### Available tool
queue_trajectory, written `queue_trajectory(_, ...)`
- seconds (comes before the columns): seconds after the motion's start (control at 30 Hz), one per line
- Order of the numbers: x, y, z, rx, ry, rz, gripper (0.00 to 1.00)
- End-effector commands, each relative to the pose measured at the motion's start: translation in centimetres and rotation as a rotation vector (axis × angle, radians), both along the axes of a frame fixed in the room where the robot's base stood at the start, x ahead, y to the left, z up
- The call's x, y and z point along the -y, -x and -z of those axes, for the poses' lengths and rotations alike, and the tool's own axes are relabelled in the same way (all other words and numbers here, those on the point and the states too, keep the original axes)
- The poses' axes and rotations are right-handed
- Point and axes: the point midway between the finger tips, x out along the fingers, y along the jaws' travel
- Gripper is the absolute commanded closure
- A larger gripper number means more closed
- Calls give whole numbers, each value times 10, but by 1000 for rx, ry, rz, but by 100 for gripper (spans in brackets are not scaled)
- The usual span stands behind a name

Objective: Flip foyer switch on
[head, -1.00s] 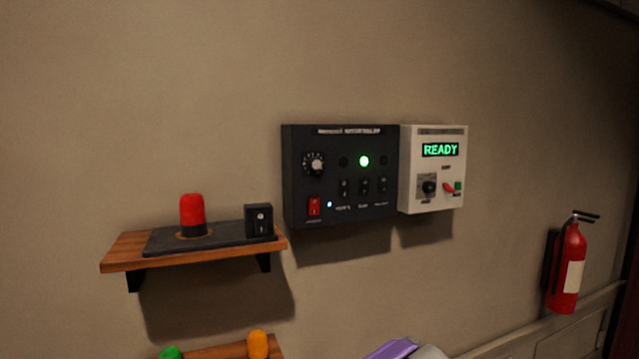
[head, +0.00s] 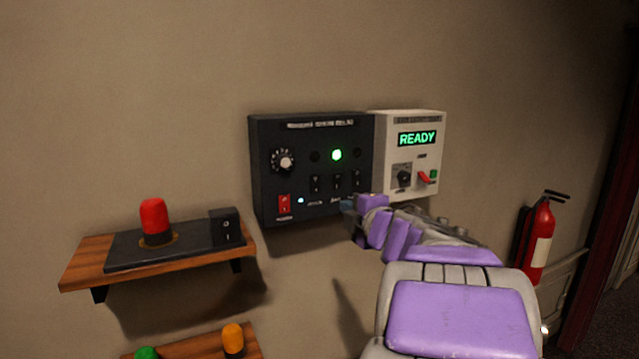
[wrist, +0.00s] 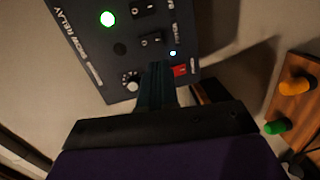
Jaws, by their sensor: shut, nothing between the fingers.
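The black relay panel (head: 262,165) is on the wall, with a row of small black rocker switches: left (head: 315,184), middle (head: 338,181) and right (head: 357,180). Their labels are too blurred to tell which is foyer. The green lamp (head: 337,155) above the middle switch is lit; the lamps either side are dark. My gripper (head: 350,207) is shut and empty, in front of the panel's lower right edge in the head view. In the wrist view its fingers (wrist: 158,75) point at the panel, overlapping its lower part between the knob (wrist: 131,80) and red switch (wrist: 180,70). Contact cannot be told.
A white box reading READY (head: 417,139) adjoins the panel's right side. A wooden shelf (head: 75,272) with a red beacon (head: 154,217) and black switch box (head: 225,227) is lower left. A fire extinguisher (head: 537,240) is at right.

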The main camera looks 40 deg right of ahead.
Motion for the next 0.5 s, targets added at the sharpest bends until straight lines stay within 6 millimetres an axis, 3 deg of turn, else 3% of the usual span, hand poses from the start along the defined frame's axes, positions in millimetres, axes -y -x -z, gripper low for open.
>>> queue_trajectory(0.5, -6, 2, -5, -24, 47, -70, 100)
